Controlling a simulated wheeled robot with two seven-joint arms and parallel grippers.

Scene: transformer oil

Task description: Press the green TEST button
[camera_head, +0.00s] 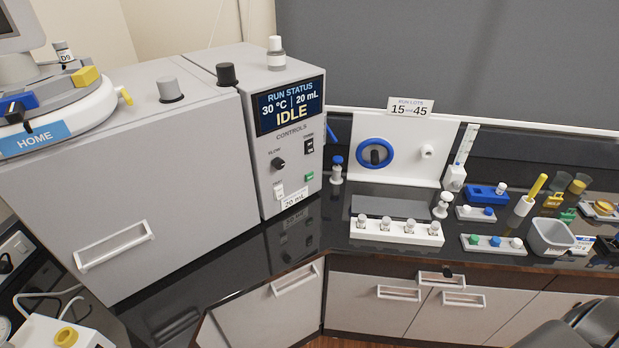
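A small green button (309,177) sits low on the right side of the control panel of a grey machine (262,195). Its lettering is too small to read. Above the controls, the machine's display (291,105) reads RUN STATUS, 30 °C, 20 mL, IDLE. A black knob (278,163) and a white switch (279,191) are left of the button, and a black rocker switch (309,145) is above it. Neither of my grippers shows in the head view, and nothing covers the button.
A white panel with a blue ring (361,153) stands right of the machine, with a white rack of several small bottles (395,231) before it. A blue-topped bottle (337,168) stands near the machine's right side. Dark rounded shapes, unclear, fill the bottom right corner.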

